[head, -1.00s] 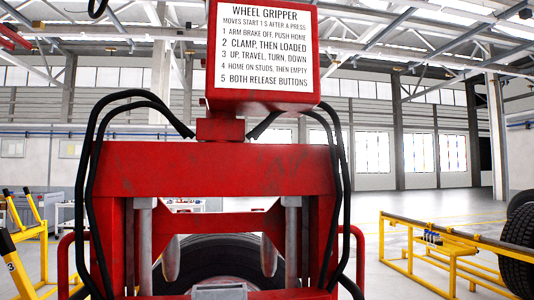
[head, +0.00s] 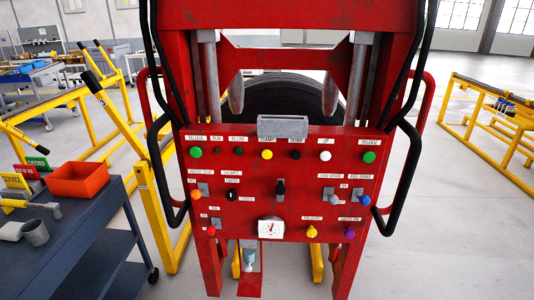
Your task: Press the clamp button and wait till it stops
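The red wheel gripper machine (head: 250,195) stands upright in front of me, its control panel in the middle of the head view. A yellow button (head: 267,154) sits in the top row below a small label that appears to read CLAMP. A black button (head: 296,155) and a white button (head: 325,156) are to its right. Green release buttons sit at the left end (head: 196,152) and the right end (head: 369,157) of the row. A dark tire (head: 290,97) shows behind the frame, partly hidden; its contact with the clamp arms cannot be told. Neither of my grippers is in view.
Black and red handles flank the panel. A dark cart (head: 75,240) with an orange bin (head: 77,180) stands at the left, beside yellow stands (head: 165,215). A yellow rail frame (head: 490,120) is at the right. The floor right of the machine is clear.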

